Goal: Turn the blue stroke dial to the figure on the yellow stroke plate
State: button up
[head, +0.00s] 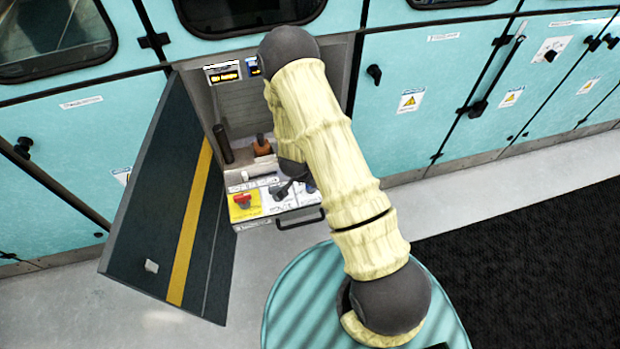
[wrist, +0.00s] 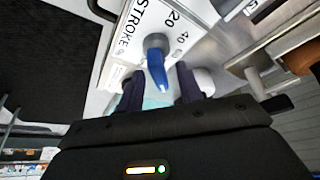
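The blue stroke dial (wrist: 157,69) shows in the wrist view on a white panel marked STROKE (wrist: 130,28), with the figures 20 and 40 beside it. My gripper (wrist: 160,88) is open, one dark finger on each side of the dial's blue handle tip. A gap shows on both sides; contact cannot be told. In the head view my arm hides most of the dial and gripper. A dark plate with yellow lettering (head: 222,73) is on the recess's back wall; its figure is too small to read. I cannot tell whether it is the stroke plate.
A red knob on a yellow square (head: 243,201) sits at the panel's left. A brown-orange handle (head: 262,146) stands behind the panel. The open dark door (head: 165,210) with a yellow stripe bounds the left side. A drawer handle (head: 300,219) juts out in front.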

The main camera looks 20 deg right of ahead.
jog(key=p+v, duration=0.3)
jog(key=v, duration=1.4)
jog(key=shift+r, duration=0.2)
jog(key=s+d+r+n+y, duration=0.1)
jog(key=s+r+n, duration=0.3)
jog(key=r, duration=0.4)
jog(key=s+d+r+n+y, duration=0.2)
jog(key=s+d+r+n, duration=0.2)
jog(key=r, duration=0.5)
jog(key=shift+s+n+g, duration=0.3)
jog(key=shift+s+n, duration=0.2)
jog(key=shift+s, duration=0.1)
dwell(0.4)
jog(key=shift+f, duration=0.1)
